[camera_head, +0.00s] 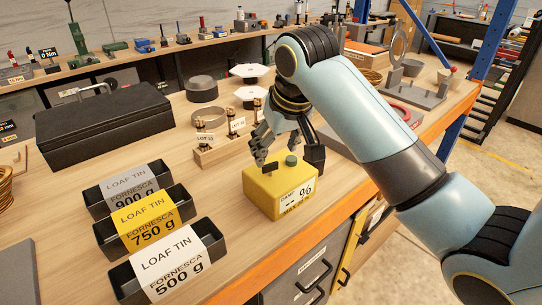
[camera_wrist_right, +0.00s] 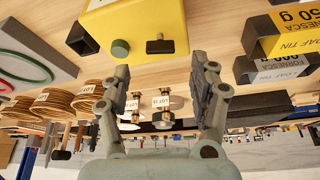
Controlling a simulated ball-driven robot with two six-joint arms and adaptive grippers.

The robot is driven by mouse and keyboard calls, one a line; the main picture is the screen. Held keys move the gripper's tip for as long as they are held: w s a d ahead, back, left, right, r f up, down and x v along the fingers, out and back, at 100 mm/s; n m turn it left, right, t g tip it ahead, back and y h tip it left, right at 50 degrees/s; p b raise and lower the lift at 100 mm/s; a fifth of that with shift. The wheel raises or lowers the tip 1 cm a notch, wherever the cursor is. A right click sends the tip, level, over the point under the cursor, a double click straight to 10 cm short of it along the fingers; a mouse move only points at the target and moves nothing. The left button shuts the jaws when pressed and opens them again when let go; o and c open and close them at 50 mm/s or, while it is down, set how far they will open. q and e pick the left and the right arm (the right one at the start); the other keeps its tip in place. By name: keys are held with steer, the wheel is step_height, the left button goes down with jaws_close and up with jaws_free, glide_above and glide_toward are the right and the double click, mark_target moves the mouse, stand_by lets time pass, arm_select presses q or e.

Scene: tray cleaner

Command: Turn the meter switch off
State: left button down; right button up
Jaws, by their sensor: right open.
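The yellow meter (camera_head: 262,195) stands on the wooden bench, its display reading "-- %". On its top are a black bar-shaped switch (camera_head: 272,168) and a round green knob (camera_head: 291,160). In the right wrist view, the meter (camera_wrist_right: 140,22) is at the top, with the switch (camera_wrist_right: 160,46) and green knob (camera_wrist_right: 120,48). My right gripper (camera_head: 268,154) is just above and behind the meter, fingers pointing down. In the right wrist view the gripper (camera_wrist_right: 163,72) is open and empty, its fingers apart from the switch. My left gripper is out of view.
Three loaf tins (camera_head: 182,280) stand at the front left, and a dark lidded case (camera_head: 105,130) behind them. The bench's front edge (camera_head: 312,240) is near the meter.

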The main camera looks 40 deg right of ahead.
mark_target(272, 164)
steer(key=x, duration=0.4)
steer(key=shift+f, duration=0.2)
steer(key=shift+w+f+p, duration=0.3)
steer(key=shift+f, duration=0.3)
steer(key=c, duration=1.2)
steer(key=shift+o, duration=0.2)
steer(key=n+y, duration=0.1)
steer(key=n, duration=0.2)
steer(key=shift+d, duration=0.1)
steer(key=o, duration=1.2)
steer(key=shift+c, duration=0.2)
